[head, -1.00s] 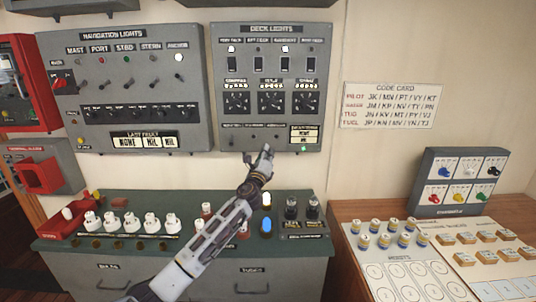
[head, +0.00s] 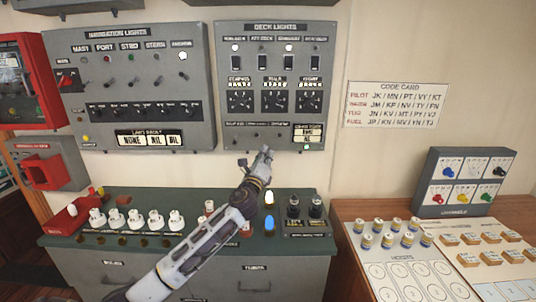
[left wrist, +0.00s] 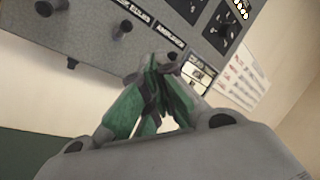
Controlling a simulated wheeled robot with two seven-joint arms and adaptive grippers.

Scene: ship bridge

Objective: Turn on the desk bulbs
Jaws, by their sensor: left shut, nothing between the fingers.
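The grey DECK LIGHTS panel (head: 222,80) hangs on the wall. It has small round lamps along its top, with some glowing white, dark rocker switches below, three dials, and a bottom row of small toggles. On the desk (head: 185,195), a pale upright bulb (head: 269,196) and a blue one (head: 269,223) stand right of my left forearm.
The NAVIGATION LIGHTS panel (head: 60,100) is at left. A row of white plug-like pieces (head: 140,220) and a red tray (head: 67,217) sit on the desk. At right, a wooden table (head: 345,240) holds small cylinders and blocks. A code card (head: 397,104) is on the wall.

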